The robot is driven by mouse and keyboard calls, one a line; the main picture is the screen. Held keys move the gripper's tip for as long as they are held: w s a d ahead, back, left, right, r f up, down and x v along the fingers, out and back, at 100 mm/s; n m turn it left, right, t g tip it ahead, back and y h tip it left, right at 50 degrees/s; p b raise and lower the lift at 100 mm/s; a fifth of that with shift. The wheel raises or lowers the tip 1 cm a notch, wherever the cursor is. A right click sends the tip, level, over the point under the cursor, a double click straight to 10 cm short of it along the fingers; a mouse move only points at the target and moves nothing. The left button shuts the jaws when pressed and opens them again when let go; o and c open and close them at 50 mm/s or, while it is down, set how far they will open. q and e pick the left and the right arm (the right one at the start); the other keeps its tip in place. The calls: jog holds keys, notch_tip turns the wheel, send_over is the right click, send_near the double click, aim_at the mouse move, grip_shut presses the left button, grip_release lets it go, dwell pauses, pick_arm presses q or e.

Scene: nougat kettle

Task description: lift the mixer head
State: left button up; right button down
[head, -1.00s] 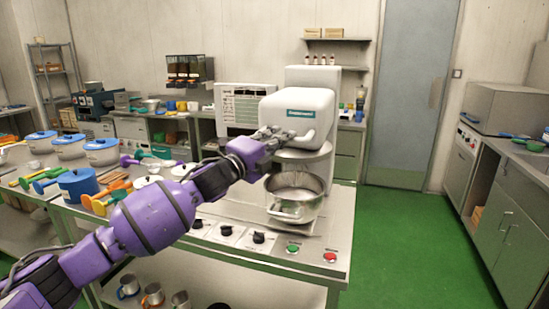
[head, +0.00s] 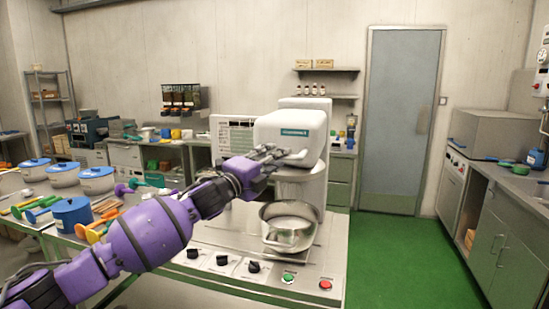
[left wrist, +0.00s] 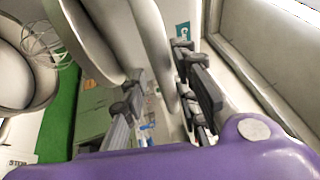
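The white mixer has its head (head: 278,130) raised a little, its front tipped up, above the steel bowl (head: 289,228). A wire whisk (left wrist: 45,45) shows at the left of the left wrist view, beside the bowl rim. My left gripper (head: 270,157) is at the front handle (head: 298,158) of the head. In the left wrist view its fingers (left wrist: 165,95) stand apart with the pale handle (left wrist: 160,50) between them; a gap shows beside the handle, and firm contact cannot be made out. My right gripper is out of view.
The steel counter has black knobs (head: 221,260), a green button (head: 289,276) and a red button (head: 325,285) in front of the mixer. Blue-lidded pots (head: 72,214) and coloured utensils stand to the left. The green floor (head: 385,255) to the right is clear.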

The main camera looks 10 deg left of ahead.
pick_arm(q)
jog(key=v, duration=1.2)
jog(key=shift+r, duration=0.15)
jog(key=shift+a, duration=0.1)
jog(key=s+d+f+n+g+y, duration=0.15)
jog(key=s+f+n, duration=0.35)
jog(key=f, duration=0.7)
jog(key=s+f+n+g+y, duration=0.15)
jog(key=s+f+n, duration=0.3)
jog(key=f, duration=0.85)
jog(key=s+d+f+n+g+y, duration=0.15)
jog(key=s+f+n, duration=0.4)
jog(key=f, duration=0.65)
jog(key=s+f+n+g+y, duration=0.1)
jog(key=s+f+n, duration=0.1)
jog(key=s+f, duration=0.5)
jog(key=s+d+f+n+g+y, duration=0.1)
jog(key=s+f+n+g, duration=0.1)
jog(key=s+f, duration=0.5)
jog(key=s+d+f+n+g+y, duration=0.1)
jog(key=s+f+n, duration=0.3)
jog(key=s, duration=1.3)
notch_tip(320, 180, down, 3)
jog(key=shift+f+g, duration=0.2)
jog(key=shift+g, duration=0.35)
